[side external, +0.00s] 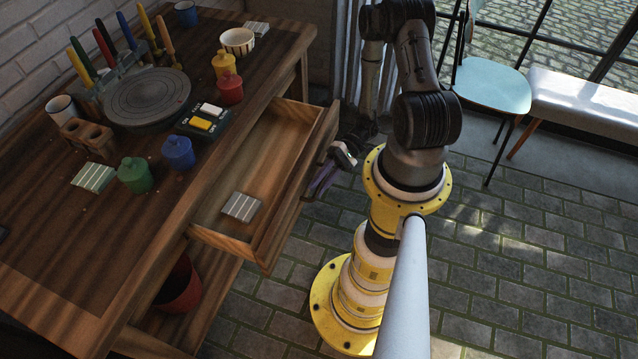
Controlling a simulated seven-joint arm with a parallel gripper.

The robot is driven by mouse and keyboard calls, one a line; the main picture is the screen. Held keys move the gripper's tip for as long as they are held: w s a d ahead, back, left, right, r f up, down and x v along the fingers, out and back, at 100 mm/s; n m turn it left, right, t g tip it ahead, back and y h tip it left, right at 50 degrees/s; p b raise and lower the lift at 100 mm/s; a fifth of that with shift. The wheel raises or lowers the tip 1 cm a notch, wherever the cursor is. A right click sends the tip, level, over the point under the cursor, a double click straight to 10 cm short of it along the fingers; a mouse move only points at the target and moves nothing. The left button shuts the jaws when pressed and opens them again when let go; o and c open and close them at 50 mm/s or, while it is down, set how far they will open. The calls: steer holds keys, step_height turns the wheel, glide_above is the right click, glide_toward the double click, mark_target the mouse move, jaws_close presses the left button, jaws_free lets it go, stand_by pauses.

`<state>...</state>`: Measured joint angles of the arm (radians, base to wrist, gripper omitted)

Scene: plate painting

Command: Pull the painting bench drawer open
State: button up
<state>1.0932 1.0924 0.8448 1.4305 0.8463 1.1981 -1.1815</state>
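The painting bench (110,262) is a brown wooden table on the left in the side external view. Its drawer (287,123) is pulled out from the front, and its inside shows. A small pale ribbed tile (241,206) lies in the drawer near its lower end. My gripper (318,184) is at the outer side of the drawer front, low and close to it.
On the bench top stand a round grey turntable (146,97), a green jar (135,175), a blue jar (178,152), a red jar (230,88) and a yellow jar (224,66). A red bucket (180,290) is under the bench. A pale blue chair (490,86) stands behind my arm.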

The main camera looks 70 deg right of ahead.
steer(key=shift+o, duration=1.4)
steer(key=shift+s+a+r+n+g, duration=0.1)
steer(key=shift+s+r+n+g, duration=0.15)
steer(key=shift+n+g, duration=0.2)
steer(key=s+d+r+n+g+h, duration=0.4)
steer(key=s+r+n+g+h, duration=0.35)
steer(key=n+h, duration=0.6)
steer(key=w+a+r+n+t, duration=0.45)
steer(key=r+n+t, duration=0.2)
steer(key=n, duration=0.75)
steer(key=shift+g+h, duration=0.35)
steer(key=shift+h, duration=0.2)
steer(key=w+f, duration=0.1)
steer(key=f, duration=0.3)
steer(key=w+f, duration=0.1)
steer(key=f, duration=0.2)
steer(key=w+d+f, duration=0.1)
steer(key=f, duration=0.3)
steer(key=shift+f, duration=0.35)
steer(key=shift+c, duration=0.2)
jaws_close()
